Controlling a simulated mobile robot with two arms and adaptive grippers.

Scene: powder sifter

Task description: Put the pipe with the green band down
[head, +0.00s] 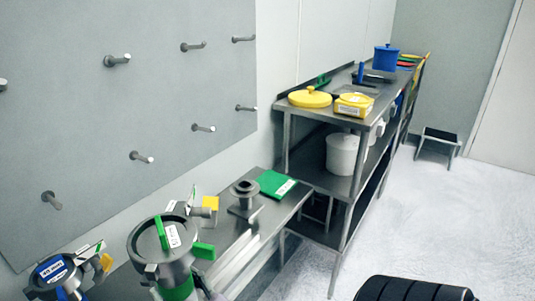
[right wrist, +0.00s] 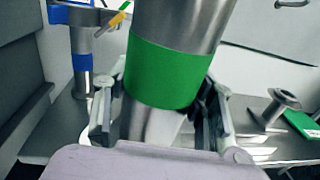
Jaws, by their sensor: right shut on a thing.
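The pipe with the green band is a metal pipe that looks upright in the head view, its green band (head: 178,288) low in the picture below a wide metal top with a green handle. In the right wrist view, the green-banded pipe (right wrist: 172,72) fills the middle and stands a little tilted. The fingers of my right gripper (right wrist: 163,118) are on both sides of it, shut on it near the band. The pipe's lower end is hidden, so I cannot tell whether it touches the bench. My left gripper is not in view.
A blue-banded pipe (right wrist: 82,58) stands to the left on the steel bench (head: 238,238). A metal flanged spool (head: 245,196) and a green booklet (head: 277,184) lie further along it. A pegboard wall (head: 100,110) is behind. A steel shelf (head: 300,117) holds yellow and blue items.

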